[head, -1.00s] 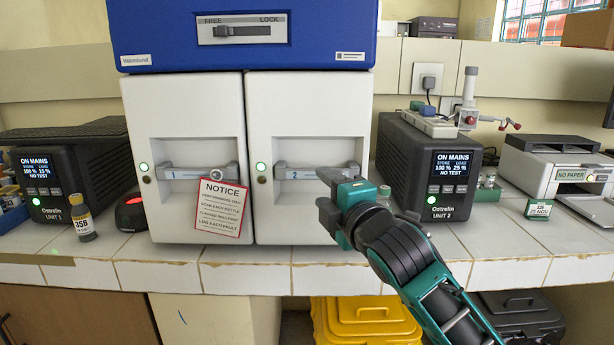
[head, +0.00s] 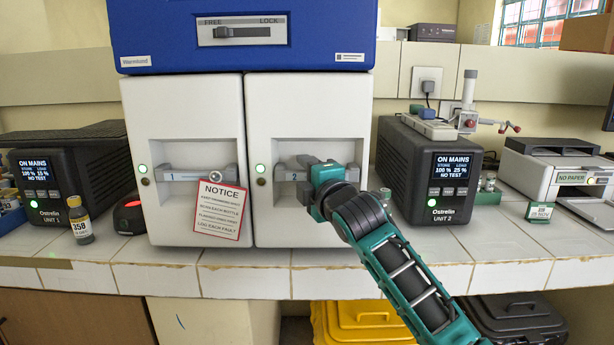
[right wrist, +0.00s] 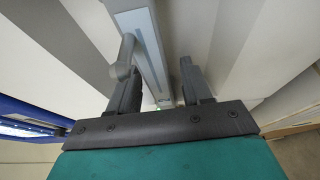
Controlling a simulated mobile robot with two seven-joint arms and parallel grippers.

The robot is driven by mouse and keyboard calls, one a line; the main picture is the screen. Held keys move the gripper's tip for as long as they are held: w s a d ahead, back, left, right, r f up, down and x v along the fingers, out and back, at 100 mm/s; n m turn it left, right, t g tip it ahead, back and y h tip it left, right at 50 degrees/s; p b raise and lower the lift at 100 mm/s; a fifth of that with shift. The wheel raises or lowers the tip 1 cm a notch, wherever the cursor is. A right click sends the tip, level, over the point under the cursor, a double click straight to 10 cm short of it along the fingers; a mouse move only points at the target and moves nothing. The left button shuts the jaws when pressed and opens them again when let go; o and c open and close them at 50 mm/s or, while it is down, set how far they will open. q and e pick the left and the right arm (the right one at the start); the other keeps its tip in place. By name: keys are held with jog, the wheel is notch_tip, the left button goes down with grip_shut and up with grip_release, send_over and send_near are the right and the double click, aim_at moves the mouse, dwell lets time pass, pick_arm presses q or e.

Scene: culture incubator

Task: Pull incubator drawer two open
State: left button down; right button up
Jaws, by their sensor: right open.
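Drawer two (head: 308,110) is the white right-hand front of the incubator, with a grey bar handle (head: 285,175) marked 2 in a recess. It looks closed, flush with drawer one (head: 185,110). My right gripper (head: 310,168) is at this handle and covers its middle and right part. In the right wrist view, the two dark fingers of the right gripper (right wrist: 158,78) are apart, and the grey handle (right wrist: 143,40) runs between them. I cannot tell whether a finger touches it. My left gripper is not in view.
A notice card (head: 220,210) hangs over drawer one's handle. Power unit 2 (head: 410,160) stands right of the incubator. The tiled counter (head: 330,258) is clear in front.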

jog(key=shift+c, duration=0.3)
grip_shut()
jog(key=shift+s, duration=0.15)
